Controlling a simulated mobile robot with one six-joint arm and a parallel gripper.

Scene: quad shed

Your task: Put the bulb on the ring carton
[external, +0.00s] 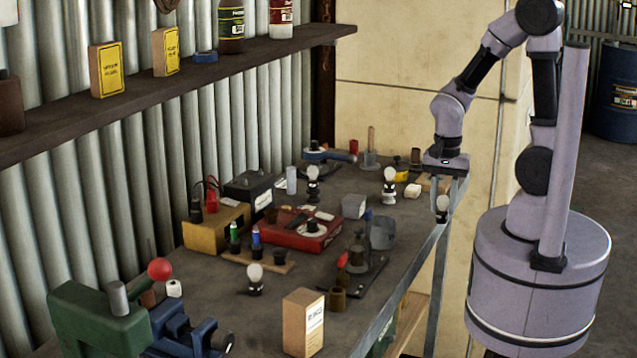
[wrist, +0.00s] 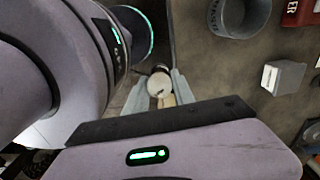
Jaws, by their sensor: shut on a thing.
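My gripper (external: 443,184) hangs at the right edge of the bench, pointing down. It is shut on a bulb (external: 442,202) with a pale globe and a dark base. In the wrist view the bulb (wrist: 160,84) sits between the tips of my gripper (wrist: 163,82), partly overlapped by the fingers. The ring carton (external: 303,323), a small upright tan box with a pale printed face, stands at the near front of the bench, well to the left of my gripper and closer to the camera. Its top looks bare. The carton does not clearly show in the wrist view.
Similar bulbs stand on the bench (external: 389,185), (external: 313,180), (external: 254,278). A red case (external: 290,232), a grey cup (external: 382,233) and a stand with a red handle (external: 343,262) crowd the middle. A green-and-blue vise (external: 100,318) is at left. A shelf (external: 240,63) runs above.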

